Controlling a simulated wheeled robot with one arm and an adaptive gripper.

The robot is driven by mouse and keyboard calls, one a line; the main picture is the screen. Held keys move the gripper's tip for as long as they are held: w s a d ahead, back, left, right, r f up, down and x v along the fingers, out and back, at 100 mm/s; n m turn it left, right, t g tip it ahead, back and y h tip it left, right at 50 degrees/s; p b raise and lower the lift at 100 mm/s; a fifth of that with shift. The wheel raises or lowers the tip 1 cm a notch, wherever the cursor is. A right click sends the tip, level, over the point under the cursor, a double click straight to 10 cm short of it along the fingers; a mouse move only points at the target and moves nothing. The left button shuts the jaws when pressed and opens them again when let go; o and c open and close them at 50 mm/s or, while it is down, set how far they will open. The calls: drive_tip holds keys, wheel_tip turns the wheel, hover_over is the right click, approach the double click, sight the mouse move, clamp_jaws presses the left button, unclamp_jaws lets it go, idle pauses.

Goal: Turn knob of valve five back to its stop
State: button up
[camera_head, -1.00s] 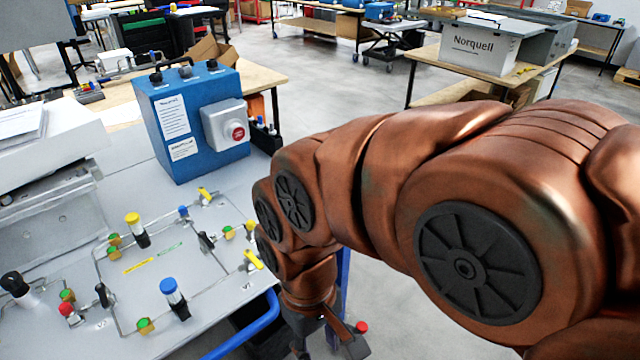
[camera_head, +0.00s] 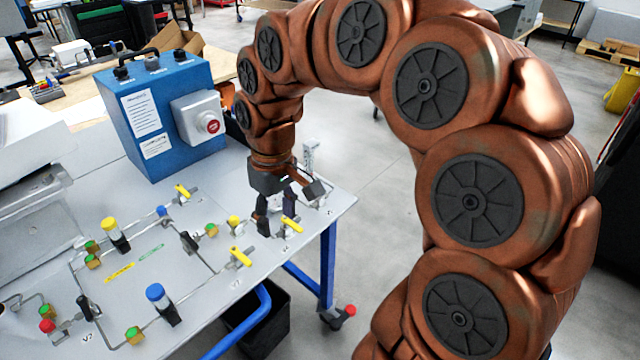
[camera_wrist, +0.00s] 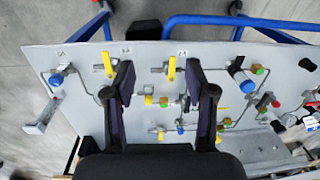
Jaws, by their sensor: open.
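My gripper (camera_head: 276,218) is open and empty above the right end of the grey valve panel (camera_head: 205,280). In the wrist view its two dark fingers (camera_wrist: 160,74) are spread wide. A yellow-handled valve (camera_wrist: 171,69) shows between them, near the right finger. Another yellow-handled valve (camera_wrist: 108,63) lies just outside the left finger. The small labels are too blurred to tell surely which valve is five. In the head view the gripper partly hides this corner.
A blue-capped cylinder (camera_head: 162,303) and a yellow-capped one (camera_head: 115,236) stand up from the panel. A white upright bracket (camera_head: 310,156) is close beside my gripper.

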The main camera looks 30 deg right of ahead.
drive_tip(key=w+d+f, duration=0.3)
drive_tip(key=w+d, duration=0.6)
drive_tip(key=w, duration=0.4)
drive_tip(key=shift+m+h, duration=0.3)
drive_tip(key=shift+m, duration=0.4)
drive_tip(key=w+d+f, duration=0.1)
drive_tip(key=d, duration=0.3)
drive_tip(key=w+d+f, duration=0.2)
drive_tip(key=d, duration=0.2)
drive_tip(key=w+d+f+p, duration=0.1)
drive_tip(key=d, duration=0.3)
drive_tip(key=shift+w+f, duration=0.2)
drive_tip(key=shift+f, duration=0.1)
drive_tip(key=shift+d+f, duration=0.2)
drive_tip(key=shift+f, duration=0.1)
wheel_tip(320, 180, down, 7)
drive_tip(key=shift+f+p, duration=0.2)
drive_tip(key=shift+p, duration=0.85)
drive_tip(key=shift+c, duration=0.4)
clamp_jaws()
